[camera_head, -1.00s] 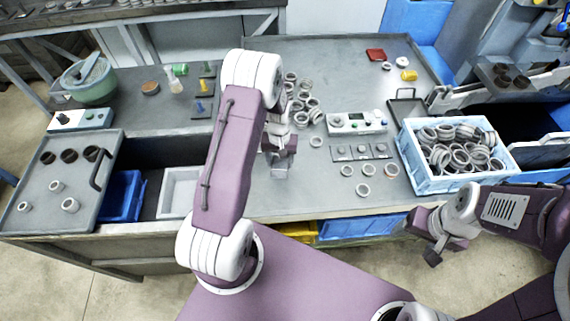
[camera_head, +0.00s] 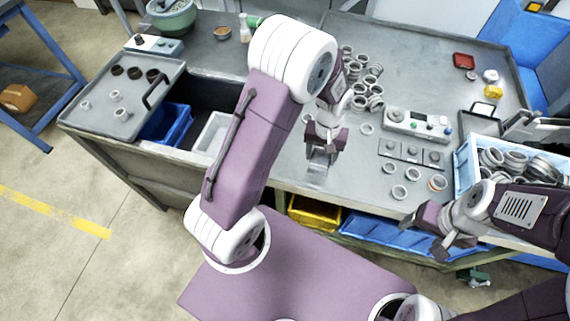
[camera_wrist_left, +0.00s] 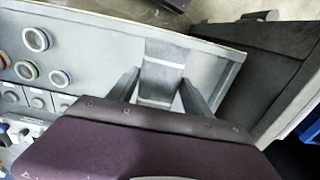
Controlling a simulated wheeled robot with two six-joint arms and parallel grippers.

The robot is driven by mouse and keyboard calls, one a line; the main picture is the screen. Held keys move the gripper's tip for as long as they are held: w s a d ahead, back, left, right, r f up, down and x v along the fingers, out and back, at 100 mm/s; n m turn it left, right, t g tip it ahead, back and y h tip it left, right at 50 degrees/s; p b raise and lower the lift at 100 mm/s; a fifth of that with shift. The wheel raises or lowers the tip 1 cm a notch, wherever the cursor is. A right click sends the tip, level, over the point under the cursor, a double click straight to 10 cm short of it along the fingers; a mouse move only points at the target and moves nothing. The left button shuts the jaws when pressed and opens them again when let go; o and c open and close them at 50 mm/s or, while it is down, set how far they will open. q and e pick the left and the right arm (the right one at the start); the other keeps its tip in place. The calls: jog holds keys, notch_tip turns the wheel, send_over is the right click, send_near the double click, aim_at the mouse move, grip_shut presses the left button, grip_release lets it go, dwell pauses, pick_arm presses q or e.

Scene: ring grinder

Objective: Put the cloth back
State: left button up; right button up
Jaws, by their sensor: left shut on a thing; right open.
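My left gripper (camera_head: 321,152) is over the table, near its front edge and to the left of the small button panel. Its fingers show apart in the left wrist view (camera_wrist_left: 160,90), shut on a grey piece with pale bands, which looks like the folded cloth (camera_wrist_left: 162,72). In the head view the cloth (camera_head: 318,172) is only a small grey patch below the jaws. I cannot tell whether it touches the table. My right gripper (camera_head: 437,235) is open and empty, at the table's front edge, below the light-blue crate.
The light-blue crate (camera_head: 466,176) full of metal rings stands at the right. Loose rings (camera_head: 399,192) and a button panel (camera_head: 410,152) lie right of the left gripper. A recess left of it holds a blue bin (camera_head: 166,124) and a white bin (camera_head: 212,136).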

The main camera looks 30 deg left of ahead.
pick_arm(q)
send_over(289, 161)
notch_tip(289, 161, down, 7)
notch_tip(289, 161, down, 4)
jog(key=shift+f+b, duration=0.1)
jog(key=shift+b, duration=0.25)
jog(key=o, duration=1)
jog(key=shift+o, duration=0.2)
